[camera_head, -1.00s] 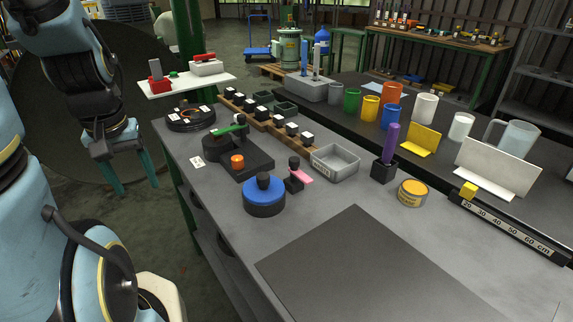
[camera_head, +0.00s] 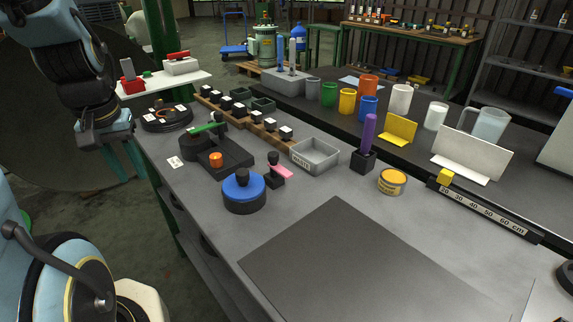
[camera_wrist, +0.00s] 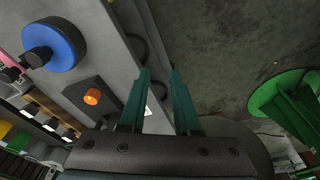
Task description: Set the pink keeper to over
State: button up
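The pink keeper (camera_head: 282,172) is a small pink bar on a black base with a dark upright knob. It sits on the grey bench just right of a blue-topped round disperser piece (camera_head: 243,186). In the wrist view the pink keeper (camera_wrist: 9,74) shows at the left edge, partly cut off, beside the blue disc (camera_wrist: 62,48). My gripper (camera_head: 124,162) has teal fingers; they are apart with nothing between them. It hangs off the bench's left edge, well left of the keeper. In the wrist view the fingertips (camera_wrist: 160,75) point along the bench edge over the floor.
Near the keeper stand a black block with an orange knob (camera_head: 216,159), a green-handled lever (camera_head: 203,129), a grey bin (camera_head: 314,155), a black holder with a purple rod (camera_head: 365,148) and a yellow tin (camera_head: 392,181). A dark mat (camera_head: 350,265) leaves the front bench clear.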

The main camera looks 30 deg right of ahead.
jog(key=d+m, duration=0.1)
jog(key=d, duration=0.2)
jog(key=w+d+m+b, duration=0.1)
jog(key=d, duration=0.3)
jog(key=w+d+m+h, duration=0.1)
jog(key=d+m, duration=0.1)
jog(key=d, duration=0.1)
jog(key=shift+d+b, duration=0.3)
jog(key=shift+b, duration=0.05)
grip_shut()
jog(key=s+d+r+m+h+b, duration=0.1)
jog(key=s+d+m, duration=0.2)
jog(key=d, duration=0.8)
jog(key=s+d+r+m+h+b, duration=0.1)
jog(key=d+m, duration=0.4)
jog(key=d, duration=0.6)
jog(key=s+b, duration=0.1)
jog(key=s, duration=0.1)
jog(key=shift+s+d+r+m+g, duration=0.25)
jog(key=shift+s+d+m+g, duration=0.05)
jog(key=shift+d+m+g, duration=0.1)
